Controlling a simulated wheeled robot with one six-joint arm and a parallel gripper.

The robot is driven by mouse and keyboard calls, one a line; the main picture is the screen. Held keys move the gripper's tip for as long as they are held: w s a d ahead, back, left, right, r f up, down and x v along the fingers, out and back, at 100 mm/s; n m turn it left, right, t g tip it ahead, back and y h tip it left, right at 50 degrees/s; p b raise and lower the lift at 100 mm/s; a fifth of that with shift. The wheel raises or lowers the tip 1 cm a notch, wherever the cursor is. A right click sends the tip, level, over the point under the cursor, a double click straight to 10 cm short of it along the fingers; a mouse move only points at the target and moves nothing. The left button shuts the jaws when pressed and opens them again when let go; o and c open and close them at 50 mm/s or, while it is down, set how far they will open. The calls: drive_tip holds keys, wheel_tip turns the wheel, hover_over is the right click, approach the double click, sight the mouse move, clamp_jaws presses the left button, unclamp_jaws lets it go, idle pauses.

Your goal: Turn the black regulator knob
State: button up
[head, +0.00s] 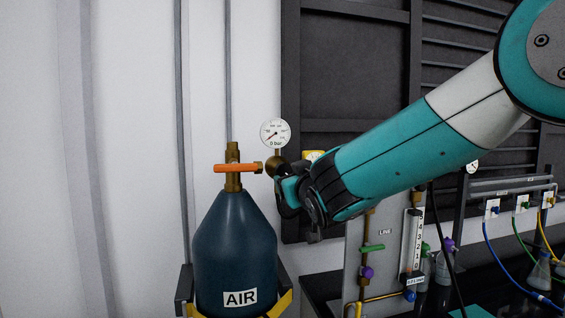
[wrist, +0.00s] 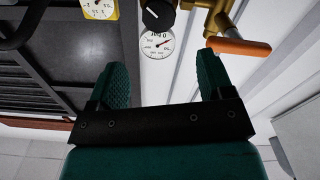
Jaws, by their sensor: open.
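The black regulator knob (wrist: 158,14) shows at the top of the wrist view, with a pale mark on its face. My gripper (wrist: 162,72) is open and empty. Its two teal fingers are apart, and the knob lies beyond their tips, a little left of the middle of the gap. In the head view my gripper (head: 284,190) is beside the regulator, right of the blue AIR cylinder (head: 236,245). There I cannot clearly tell the knob from the dark gripper parts. The white gauge (head: 274,133) reads about 0 bar; it also shows in the wrist view (wrist: 157,44).
An orange valve handle (head: 236,168) sits on the brass cylinder valve, close to the right finger in the wrist view. A yellow gauge (head: 313,155) is just behind my gripper. A panel labelled LINE (head: 385,243) stands to the right. White wall (head: 130,150) is clear at left.

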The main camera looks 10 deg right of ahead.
sight(284, 171)
drive_tip(key=w+p, duration=0.5)
drive_tip(key=w, duration=0.5)
drive_tip(key=shift+w+r, duration=0.15)
drive_tip(key=shift+w, duration=0.1)
drive_tip(key=shift+w+p, duration=0.3)
drive_tip(key=shift+w, duration=0.45)
drive_tip(key=shift+c, duration=0.5)
drive_tip(key=c, duration=0.8)
drive_tip(key=shift+f, duration=0.2)
drive_tip(key=shift+n+b, duration=0.3)
drive_tip(key=shift+b, duration=0.1)
